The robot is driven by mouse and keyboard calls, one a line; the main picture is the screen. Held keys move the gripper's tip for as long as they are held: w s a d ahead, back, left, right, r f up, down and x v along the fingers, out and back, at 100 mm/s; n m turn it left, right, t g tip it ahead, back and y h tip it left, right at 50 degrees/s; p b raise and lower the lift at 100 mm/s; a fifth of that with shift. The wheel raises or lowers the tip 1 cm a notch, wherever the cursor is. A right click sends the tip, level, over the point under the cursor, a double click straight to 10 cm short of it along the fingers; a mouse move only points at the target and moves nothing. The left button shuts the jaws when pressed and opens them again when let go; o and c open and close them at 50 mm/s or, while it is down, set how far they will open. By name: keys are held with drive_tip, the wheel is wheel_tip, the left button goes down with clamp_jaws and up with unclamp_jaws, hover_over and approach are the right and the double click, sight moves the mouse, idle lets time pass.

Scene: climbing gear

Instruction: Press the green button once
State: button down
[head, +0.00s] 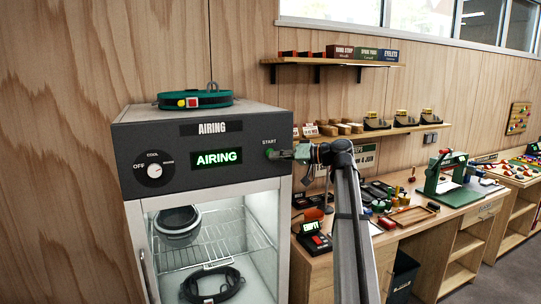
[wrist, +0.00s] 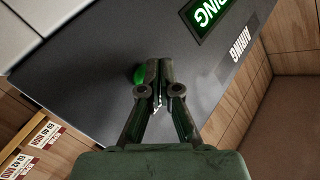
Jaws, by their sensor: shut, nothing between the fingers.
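The green button (head: 269,152) sits under the word START on the dark front panel (head: 225,172) of a cabinet. My gripper (head: 279,154) is at the panel's right end, with its tips at the button. In the wrist view my gripper (wrist: 153,68) is shut and empty, fingers together against the dark panel. The green button (wrist: 139,76) shows just left of the fingertips, partly hidden by them. I cannot tell whether they touch it. The panel's display (head: 217,158) is lit green and reads AIRING.
A white dial (head: 154,171) is on the panel's left. A green strap coil (head: 195,99) lies on the cabinet top. Behind the glass door are a helmet-like item (head: 178,228) and a dark harness (head: 212,287). A cluttered workbench (head: 375,250) stands right, with shelves above.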

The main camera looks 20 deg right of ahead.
drive_tip(key=shift+s, duration=0.2)
drive_tip(key=s, duration=0.5)
idle(0.6)
drive_tip(key=shift+w, duration=0.1)
idle(0.5)
